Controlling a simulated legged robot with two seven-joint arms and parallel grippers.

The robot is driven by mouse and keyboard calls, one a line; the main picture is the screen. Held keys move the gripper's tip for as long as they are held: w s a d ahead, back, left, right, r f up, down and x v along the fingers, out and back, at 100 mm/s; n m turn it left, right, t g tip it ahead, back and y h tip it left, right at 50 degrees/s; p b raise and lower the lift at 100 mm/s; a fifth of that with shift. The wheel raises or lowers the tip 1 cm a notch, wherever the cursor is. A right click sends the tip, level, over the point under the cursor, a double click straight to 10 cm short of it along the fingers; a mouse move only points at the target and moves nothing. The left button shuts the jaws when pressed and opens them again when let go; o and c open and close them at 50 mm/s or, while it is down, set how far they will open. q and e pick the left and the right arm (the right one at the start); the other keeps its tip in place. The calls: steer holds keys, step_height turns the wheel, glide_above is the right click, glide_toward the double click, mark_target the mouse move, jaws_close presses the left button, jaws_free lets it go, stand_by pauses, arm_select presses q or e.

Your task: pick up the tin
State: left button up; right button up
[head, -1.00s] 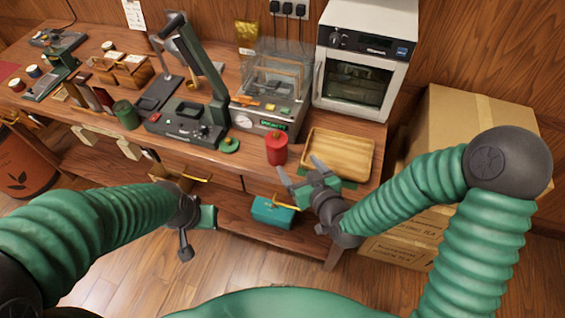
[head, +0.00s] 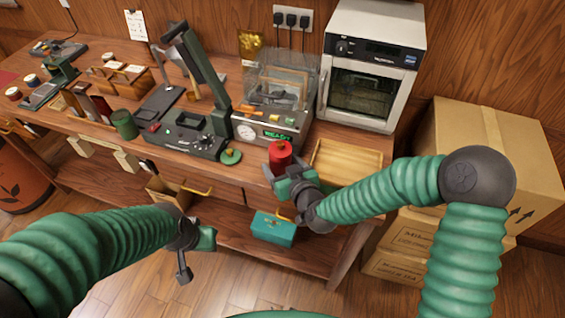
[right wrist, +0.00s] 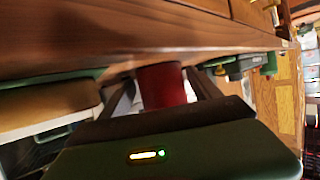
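The red tin (head: 280,154) stands upright near the front edge of the bench, left of the wooden tray. My right gripper (head: 283,176) is low at the tin's front side, with its fingers around it. In the right wrist view the red tin (right wrist: 163,87) shows between the two dark fingers, with a gap visible on its left side. The gripper looks open. The tin's lower part is partly hidden by the gripper in the head view. My left gripper (head: 193,252) hangs in front of the bench, away from the tin, and its finger opening is unclear.
The wooden tray (head: 346,163) lies just right of the tin. A grey sealing machine (head: 262,130) and a white oven (head: 371,65) stand behind. A round green lid (head: 231,156) lies to the left. A teal box (head: 274,228) sits on the lower shelf. Cardboard boxes (head: 470,165) stand at right.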

steer(key=shift+w+a, duration=0.15)
steer(key=shift+a, duration=0.35)
steer(key=c, duration=0.5)
steer(key=shift+c, duration=1)
steer(key=shift+d, duration=0.65)
steer(key=c, duration=0.6)
